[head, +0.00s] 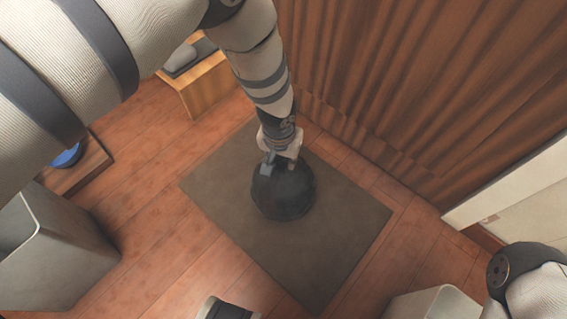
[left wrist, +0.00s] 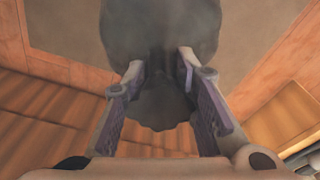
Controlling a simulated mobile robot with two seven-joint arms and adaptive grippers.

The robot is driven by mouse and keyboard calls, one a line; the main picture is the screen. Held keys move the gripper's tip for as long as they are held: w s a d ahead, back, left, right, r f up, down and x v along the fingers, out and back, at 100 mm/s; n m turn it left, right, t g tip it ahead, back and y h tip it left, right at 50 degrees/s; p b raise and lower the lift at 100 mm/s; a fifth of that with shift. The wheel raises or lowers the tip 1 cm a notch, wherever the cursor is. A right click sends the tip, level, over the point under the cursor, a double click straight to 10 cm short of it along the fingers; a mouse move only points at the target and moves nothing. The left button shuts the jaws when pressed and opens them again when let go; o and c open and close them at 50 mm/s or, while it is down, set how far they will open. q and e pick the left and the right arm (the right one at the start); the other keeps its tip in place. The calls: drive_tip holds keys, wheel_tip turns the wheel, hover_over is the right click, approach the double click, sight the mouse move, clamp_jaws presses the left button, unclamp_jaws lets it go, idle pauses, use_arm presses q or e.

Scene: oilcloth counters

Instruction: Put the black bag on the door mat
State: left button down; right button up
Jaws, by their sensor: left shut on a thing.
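The black bag (head: 284,191) is a dark round bundle over the middle of the door mat in the head view. The door mat (head: 325,255) is a flat grey-brown rectangle on the tiled floor. My left gripper (head: 281,155) comes down from above and is shut on the top of the bag. In the left wrist view the bag (left wrist: 160,40) hangs between the two fingers of the left gripper (left wrist: 165,90). I cannot tell whether the bag's underside touches the mat. My right gripper is not in view; only part of my right arm shows at the lower right.
A grey bin (head: 60,255) stands at the left. A wooden box (head: 205,85) with a dark item on top stands behind the mat. A blue thing (head: 68,156) lies on a wooden board at the left. A brown corrugated wall (head: 430,90) borders the right.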

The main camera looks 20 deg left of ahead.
use_arm(q)
drive_tip(key=shift+f, duration=0.9)
drive_tip(key=shift+f+b, duration=0.2)
drive_tip(key=shift+b, duration=0.1)
drive_tip(key=c, duration=1.3)
unclamp_jaws()
drive_tip(key=shift+r, duration=0.15)
